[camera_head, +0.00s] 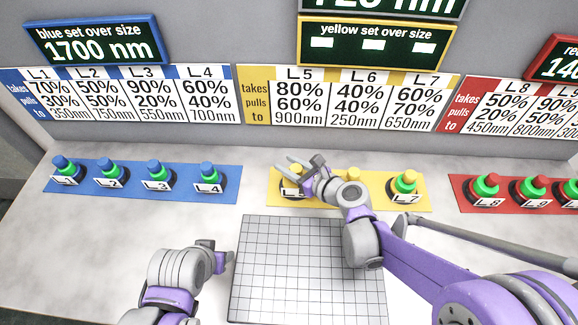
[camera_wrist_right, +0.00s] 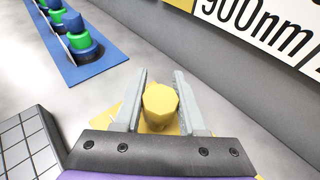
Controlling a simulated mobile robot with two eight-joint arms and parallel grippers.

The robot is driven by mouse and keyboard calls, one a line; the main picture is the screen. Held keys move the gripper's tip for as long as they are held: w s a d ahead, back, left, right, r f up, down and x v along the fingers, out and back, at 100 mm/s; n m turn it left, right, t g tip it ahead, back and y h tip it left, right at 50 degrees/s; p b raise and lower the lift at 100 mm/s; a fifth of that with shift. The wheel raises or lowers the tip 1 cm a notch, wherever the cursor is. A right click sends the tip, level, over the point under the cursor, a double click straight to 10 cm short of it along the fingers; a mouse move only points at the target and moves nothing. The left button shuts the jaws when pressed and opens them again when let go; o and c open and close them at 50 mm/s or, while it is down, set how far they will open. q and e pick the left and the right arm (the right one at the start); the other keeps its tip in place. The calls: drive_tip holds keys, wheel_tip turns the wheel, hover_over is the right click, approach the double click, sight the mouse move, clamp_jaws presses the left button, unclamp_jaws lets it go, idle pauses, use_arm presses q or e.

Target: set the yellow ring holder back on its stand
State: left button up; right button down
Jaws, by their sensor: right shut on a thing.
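My right gripper (camera_head: 289,168) is over the L5 place at the left end of the yellow mat (camera_head: 385,204). In the right wrist view its two fingers are shut on a yellow knob-topped holder (camera_wrist_right: 160,104), one finger on each side. The fingers and wrist hide the holder's lower part, so I cannot tell whether it touches its stand. The L5 label (camera_head: 291,195) shows under the gripper. Another yellow holder (camera_head: 353,173) is partly hidden behind my right wrist. The L7 holder (camera_head: 405,181) stands upright with a green ring. My left gripper (camera_head: 228,258) is beside the gridded plate.
The blue mat (camera_head: 228,178) with several blue holders lies to the left, the red mat (camera_head: 462,184) with red ones to the right. A gridded plate (camera_head: 285,270) lies in front. Signs and a wall stand behind. The grey counter (camera_head: 110,235) is clear at front left.

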drive_tip(key=shift+f, duration=0.25)
drive_tip(key=shift+f, duration=0.2)
drive_tip(key=shift+c, duration=2.4)
unclamp_jaws()
drive_tip(key=shift+r, duration=0.1)
drive_tip(key=shift+s+d+r, duration=0.15)
drive_tip(key=shift+d+r, duration=0.05)
drive_tip(key=shift+r, duration=0.05)
drive_tip(key=p+v, duration=0.1)
drive_tip(key=v, duration=1)
drive_tip(key=shift+s+d, duration=0.15)
drive_tip(key=shift+s, duration=0.05)
